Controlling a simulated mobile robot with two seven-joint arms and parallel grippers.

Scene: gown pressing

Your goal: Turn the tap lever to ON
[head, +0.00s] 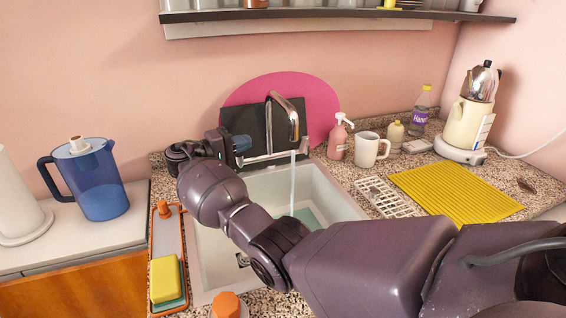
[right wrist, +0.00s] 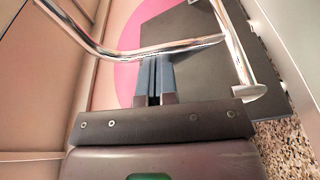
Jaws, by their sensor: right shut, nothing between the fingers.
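The chrome tap (head: 287,105) stands behind the sink, and a stream of water (head: 292,182) runs from its spout into the basin. Its lever cannot be told apart clearly in the head view. My right gripper (head: 241,143) is at the left of the tap, in front of the dark panel. In the right wrist view the gripper (right wrist: 153,78) is shut and empty, its fingertips close to a chrome bar of the tap (right wrist: 150,53). I cannot tell whether they touch it. My left gripper is not in view.
The white sink (head: 335,207) lies under my right arm. A pink soap bottle (head: 337,143) and white mug (head: 367,151) stand right of the tap. A blue jug (head: 101,190) is at the left. A yellow mat (head: 455,190) lies at the right. A shelf (head: 340,14) hangs above.

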